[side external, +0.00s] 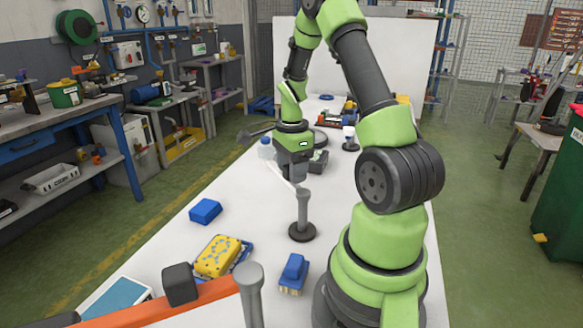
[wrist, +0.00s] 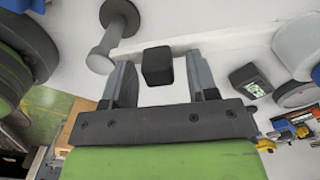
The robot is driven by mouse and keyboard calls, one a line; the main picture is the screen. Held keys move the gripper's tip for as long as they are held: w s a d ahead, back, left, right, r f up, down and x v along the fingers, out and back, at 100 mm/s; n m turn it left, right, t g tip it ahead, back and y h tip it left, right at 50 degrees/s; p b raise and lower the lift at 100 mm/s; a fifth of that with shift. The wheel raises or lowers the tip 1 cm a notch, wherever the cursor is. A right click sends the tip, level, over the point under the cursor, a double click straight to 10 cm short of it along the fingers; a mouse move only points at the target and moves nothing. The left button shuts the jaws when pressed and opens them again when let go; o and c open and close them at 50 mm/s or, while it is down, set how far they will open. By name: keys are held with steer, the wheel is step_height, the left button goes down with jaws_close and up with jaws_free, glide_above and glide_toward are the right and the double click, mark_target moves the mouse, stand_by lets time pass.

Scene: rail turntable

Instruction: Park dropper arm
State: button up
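The dropper arm is a pale bar (wrist: 225,40) joined to a grey post (wrist: 100,60) on a round dark base. In the side view the post (side external: 303,210) stands upright on the white table, and the bar (side external: 288,180) runs from its top towards my gripper (side external: 293,175). In the wrist view a dark block (wrist: 158,68), seemingly the arm's handle, sits between the two fingers of my gripper (wrist: 160,62). The fingers are apart, with a gap showing on each side of the block. Contact with the block is not visible.
An orange bar (side external: 130,315) with a dark block (side external: 180,284) and a grey post (side external: 250,292) crosses the front. A yellow sponge-like block (side external: 218,256) and blue pieces (side external: 205,211) lie nearby. Dark items stand behind my gripper; a dark box (wrist: 250,80) is at its right.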

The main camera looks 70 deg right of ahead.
step_height(320, 180, up, 10)
stand_by(0.6)
steer(key=w+a+r+n+t, duration=0.1)
steer(key=a+r+n+t, duration=0.1)
steer(key=a+r+n, duration=0.35)
steer(key=a+r+n+t, duration=0.25)
steer(key=a+n, duration=0.35)
steer(key=a, duration=0.3)
steer(key=s+a+r+n+t+y, duration=0.1)
steer(key=s+a+n+t+y, duration=0.1)
steer(key=s+a+n, duration=0.4)
steer(key=a+n, duration=0.4)
steer(key=n, duration=0.1)
steer(key=shift+s+r+t, duration=0.35)
steer(key=shift+s+r, duration=0.05)
